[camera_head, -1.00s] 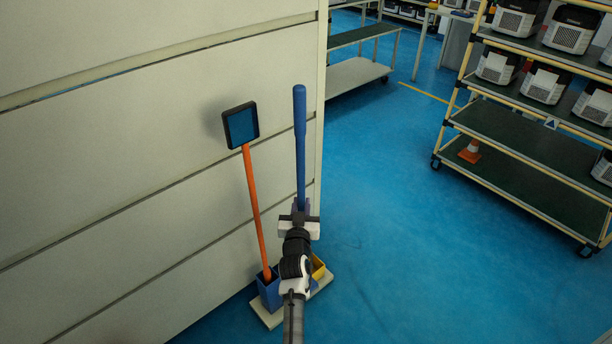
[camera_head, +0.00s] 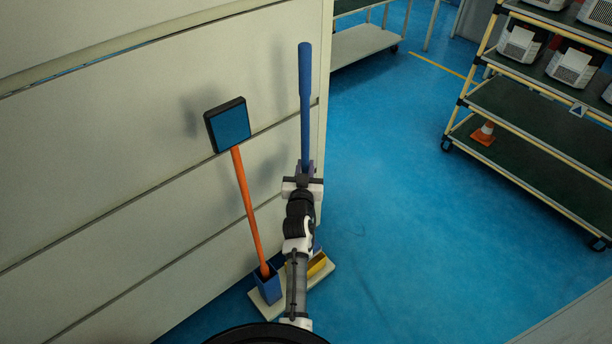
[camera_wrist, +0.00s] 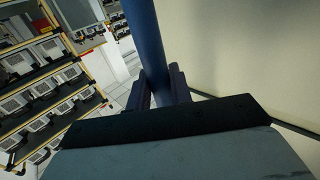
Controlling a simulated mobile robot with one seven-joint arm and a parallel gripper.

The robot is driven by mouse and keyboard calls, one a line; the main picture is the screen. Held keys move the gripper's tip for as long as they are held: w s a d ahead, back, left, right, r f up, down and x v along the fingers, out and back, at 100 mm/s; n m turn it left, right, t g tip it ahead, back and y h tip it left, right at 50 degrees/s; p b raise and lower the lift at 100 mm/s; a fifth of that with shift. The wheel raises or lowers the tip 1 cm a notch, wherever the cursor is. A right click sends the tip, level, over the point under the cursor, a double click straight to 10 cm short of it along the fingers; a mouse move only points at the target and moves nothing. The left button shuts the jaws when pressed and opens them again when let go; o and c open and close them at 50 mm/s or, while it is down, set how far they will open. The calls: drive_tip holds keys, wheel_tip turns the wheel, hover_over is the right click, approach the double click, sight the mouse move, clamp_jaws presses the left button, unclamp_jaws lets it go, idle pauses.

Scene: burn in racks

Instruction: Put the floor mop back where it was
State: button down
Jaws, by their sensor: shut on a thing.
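The floor mop's blue handle (camera_head: 305,100) stands nearly upright beside the pale wall. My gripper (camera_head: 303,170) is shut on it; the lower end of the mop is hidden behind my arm. In the wrist view the blue handle (camera_wrist: 148,40) runs between my dark fingers (camera_wrist: 162,88). A floor stand with a cream base (camera_head: 327,270) is below, partly covered by my arm. It has a blue holder (camera_head: 267,287) and a yellow one (camera_head: 318,265). I cannot tell whether the mop touches the stand.
An orange-handled tool (camera_head: 245,200) with a flat blue head on top stands in the blue holder, left of the mop. The pale panelled wall (camera_head: 100,180) is close behind. Blue floor between is clear.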

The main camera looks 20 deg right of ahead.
drive_tip(key=shift+w+d+r, duration=0.1)
drive_tip(key=shift+w+r, duration=0.05)
drive_tip(key=shift+w, duration=0.1)
drive_tip(key=shift+f+b, duration=0.55)
drive_tip(key=shift+f, duration=0.25)
wheel_tip(320, 180, down, 12)
drive_tip(key=b, duration=1.1)
drive_tip(key=shift+f, duration=0.15)
drive_tip(key=shift+f+b, duration=0.6)
drive_tip(key=c, duration=1.2)
unclamp_jaws()
drive_tip(key=shift+o, duration=0.2)
drive_tip(key=shift+s+f, duration=0.1)
